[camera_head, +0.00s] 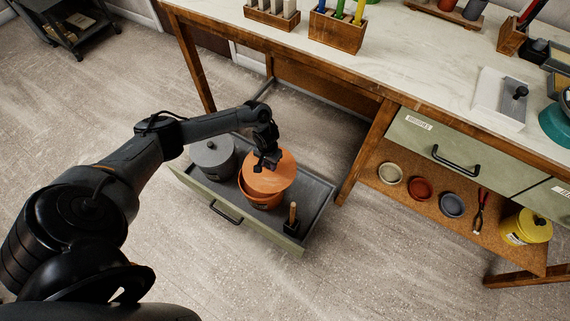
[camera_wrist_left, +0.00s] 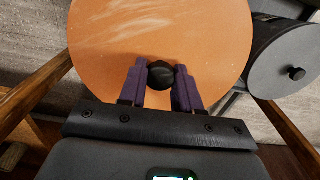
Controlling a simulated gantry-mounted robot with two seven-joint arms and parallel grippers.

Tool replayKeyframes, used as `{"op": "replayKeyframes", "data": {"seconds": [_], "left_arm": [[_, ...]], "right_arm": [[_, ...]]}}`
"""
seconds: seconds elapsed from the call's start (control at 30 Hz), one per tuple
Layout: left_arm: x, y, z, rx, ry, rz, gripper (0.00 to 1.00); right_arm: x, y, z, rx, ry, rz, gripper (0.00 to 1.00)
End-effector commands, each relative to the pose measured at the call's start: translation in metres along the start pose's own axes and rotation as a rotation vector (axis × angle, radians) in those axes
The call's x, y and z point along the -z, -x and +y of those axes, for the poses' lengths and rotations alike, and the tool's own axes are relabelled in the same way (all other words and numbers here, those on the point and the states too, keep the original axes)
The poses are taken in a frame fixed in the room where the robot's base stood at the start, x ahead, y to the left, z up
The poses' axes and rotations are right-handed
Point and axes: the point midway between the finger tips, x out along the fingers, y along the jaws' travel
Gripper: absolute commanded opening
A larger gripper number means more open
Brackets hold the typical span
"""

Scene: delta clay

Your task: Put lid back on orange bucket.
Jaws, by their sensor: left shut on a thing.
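The orange bucket (camera_head: 258,199) stands in the open drawer. The round orange lid (camera_head: 283,182) is over its mouth, with some of the bucket's rim and inside showing at the left front. The lid looks tilted or off centre; I cannot tell whether it touches the rim. My left gripper (camera_head: 268,162) is above the lid, shut on its black knob. In the left wrist view the purple fingers grip the knob (camera_wrist_left: 161,75) from both sides, and the lid (camera_wrist_left: 160,28) fills the upper middle. The bucket is hidden there. My right gripper is not in view.
A grey lidded bucket (camera_head: 213,158) stands left of the orange one in the drawer (camera_head: 247,227). A small dark block with a wooden handle (camera_head: 292,214) stands to the right. The workbench (camera_head: 420,62) rises behind, with bowls and a yellow bucket (camera_head: 526,227) on its lower shelf.

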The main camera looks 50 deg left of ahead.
Motion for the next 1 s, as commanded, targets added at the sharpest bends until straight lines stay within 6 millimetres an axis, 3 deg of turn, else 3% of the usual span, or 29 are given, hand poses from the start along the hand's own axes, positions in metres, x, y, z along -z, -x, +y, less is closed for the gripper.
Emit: {"op": "replayKeyframes", "data": {"seconds": [0.03, 0.1, 0.3, 0.67, 1.0], "left_arm": [[-0.002, -0.019, -0.010, 0.002, 0.019, -0.001, 0.00], [-0.004, -0.029, -0.020, 0.001, 0.037, -0.001, 0.00], [-0.007, -0.044, -0.037, 0.000, 0.071, 0.000, 0.00], [-0.008, -0.055, -0.041, -0.001, 0.079, 0.000, 0.00], [-0.007, -0.076, -0.041, -0.001, 0.078, 0.001, 0.00]], "right_arm": [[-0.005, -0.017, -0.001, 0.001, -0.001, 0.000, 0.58], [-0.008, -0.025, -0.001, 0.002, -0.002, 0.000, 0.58], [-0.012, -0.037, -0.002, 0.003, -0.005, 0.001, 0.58], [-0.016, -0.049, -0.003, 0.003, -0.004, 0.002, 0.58], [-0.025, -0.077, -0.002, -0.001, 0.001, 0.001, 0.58]]}}
